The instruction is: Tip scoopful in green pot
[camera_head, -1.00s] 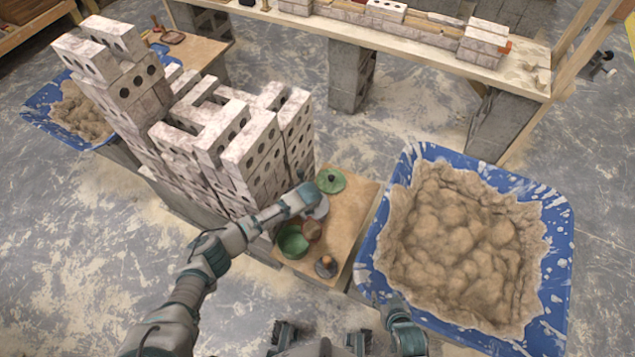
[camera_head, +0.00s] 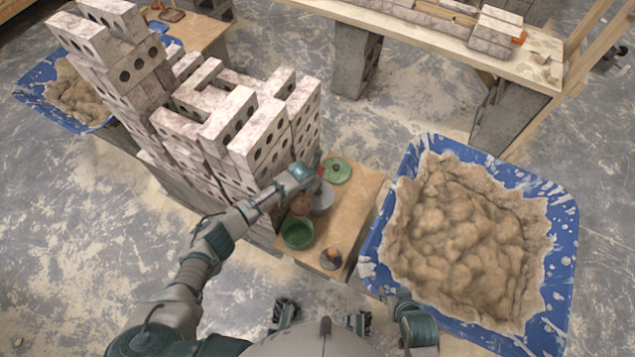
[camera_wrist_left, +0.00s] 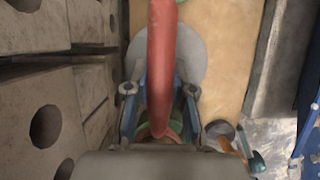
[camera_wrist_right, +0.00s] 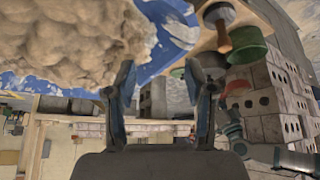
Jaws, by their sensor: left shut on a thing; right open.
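My left gripper (camera_head: 312,172) is shut on a red-handled scoop, whose handle (camera_wrist_left: 161,60) fills the middle of the left wrist view. How full the scoop is, I cannot tell. My right gripper (camera_wrist_right: 160,68) is open and empty, near the large mortar tub (camera_head: 563,245).
The board (camera_head: 360,190) also carries a grey disc (camera_head: 322,199), a green lid (camera_head: 338,170) and a small round item (camera_head: 331,258) with an orange part. A tall stack of perforated bricks (camera_head: 262,140) stands close to my left gripper. A second tub (camera_head: 35,90) is far left.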

